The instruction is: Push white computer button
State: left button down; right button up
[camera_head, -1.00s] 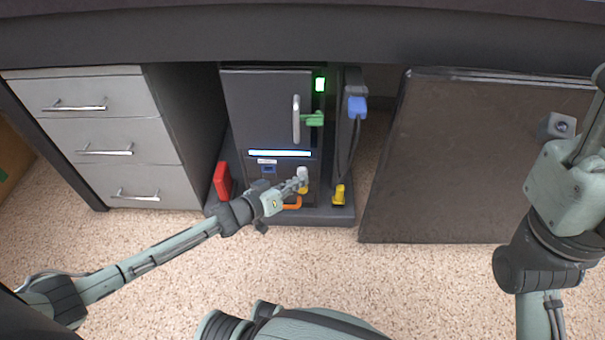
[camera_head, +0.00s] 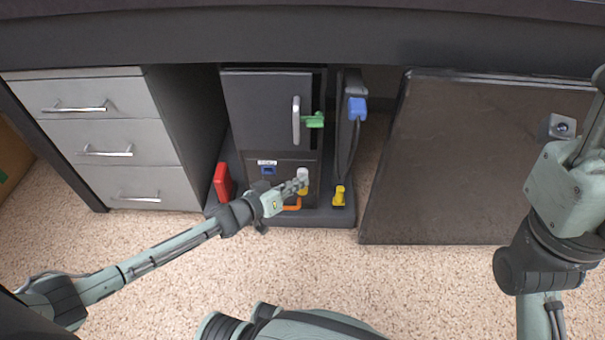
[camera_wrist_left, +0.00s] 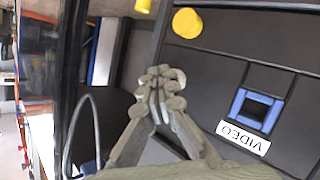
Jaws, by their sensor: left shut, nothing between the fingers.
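The dark computer tower (camera_head: 268,105) stands under the desk. Its white button (camera_head: 303,173) is on the lower front, partly covered by my left gripper (camera_head: 301,183). The left gripper is shut and empty, its tips at the button's lower edge in the head view; I cannot tell whether they touch. My right gripper (camera_head: 592,115) is at the right edge, partly cut off and far from the tower.
A blue port (camera_wrist_left: 254,110) with a VIDEO label and a yellow round part (camera_wrist_left: 187,22) are close by. A green latch (camera_head: 314,120), red block (camera_head: 222,181) and yellow plug (camera_head: 339,196) surround the tower. Drawers (camera_head: 118,140) stand left, a dark panel (camera_head: 470,160) right.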

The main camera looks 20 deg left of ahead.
pick_arm(q)
jog(key=shift+w, duration=0.1)
dwell(0.3)
jog(key=shift+w+a, duration=0.15)
jog(key=shift+w, duration=0.25)
jog(key=shift+r, duration=0.15)
jog(key=shift+s+p, duration=0.25)
jog(key=shift+p, duration=0.2)
jog(key=shift+s, duration=0.1)
jog(key=s+d+p, duration=0.2)
jog(key=s+p, duration=0.1)
jog(key=s, duration=0.3)
